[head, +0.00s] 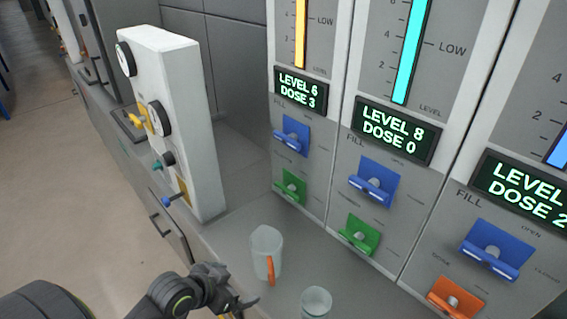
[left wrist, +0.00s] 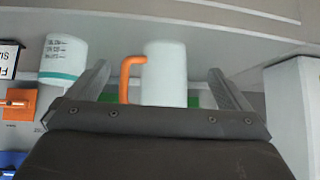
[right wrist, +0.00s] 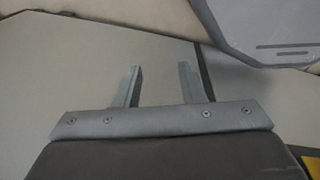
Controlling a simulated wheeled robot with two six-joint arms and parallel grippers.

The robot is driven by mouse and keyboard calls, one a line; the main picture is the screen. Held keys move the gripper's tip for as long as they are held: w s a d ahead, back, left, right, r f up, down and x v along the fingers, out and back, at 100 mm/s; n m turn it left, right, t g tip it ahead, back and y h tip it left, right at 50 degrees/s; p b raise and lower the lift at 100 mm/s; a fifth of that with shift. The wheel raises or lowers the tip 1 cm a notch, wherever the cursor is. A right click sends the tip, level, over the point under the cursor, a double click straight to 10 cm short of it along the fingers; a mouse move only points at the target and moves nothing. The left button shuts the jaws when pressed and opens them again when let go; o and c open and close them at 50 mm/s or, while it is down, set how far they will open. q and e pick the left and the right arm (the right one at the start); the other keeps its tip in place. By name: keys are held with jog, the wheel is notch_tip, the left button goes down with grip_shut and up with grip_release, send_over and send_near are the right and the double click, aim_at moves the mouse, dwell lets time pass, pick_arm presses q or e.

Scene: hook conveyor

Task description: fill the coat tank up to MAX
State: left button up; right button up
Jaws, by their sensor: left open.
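Three tank panels stand side by side in the head view. The left panel shows a yellow level bar (head: 301,30) and a display (head: 301,91) reading LEVEL 6, DOSE 3. The middle one has a cyan bar (head: 408,50) and a display (head: 397,131) reading LEVEL 8, DOSE 0. The right display (head: 520,188) is cut off, with DOSE 2. No coat label is readable. Blue FILL levers (head: 293,135) (head: 374,182) (head: 494,247) sit below. My left gripper (head: 240,304) is open near the shelf; its wrist view shows a jug (left wrist: 164,73) between the fingers, apparently beyond them. My right gripper (right wrist: 160,85) is open and empty.
Green levers (head: 291,185) (head: 359,235) and an orange lever (head: 456,298) sit under the blue ones. A white box with gauges (head: 180,110) stands left.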

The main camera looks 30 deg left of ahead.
pick_arm(q)
jog(key=w+a+r+m+t+h, duration=0.2)
jog(key=w+r+t+h, duration=0.15)
jog(key=w+r, duration=0.5)
jog(key=n+t, duration=0.1)
jog(key=t, duration=0.4)
send_near(284, 139)
jog(key=shift+h, duration=0.25)
jog(key=p+x, duration=0.3)
jog(key=x, duration=0.6)
jog(key=shift+w+d+p, duration=0.1)
jog(key=shift+w+p, duration=0.25)
jog(key=shift+w+d, duration=0.2)
jog(key=shift+w, duration=0.3)
jog(key=c, duration=0.7)
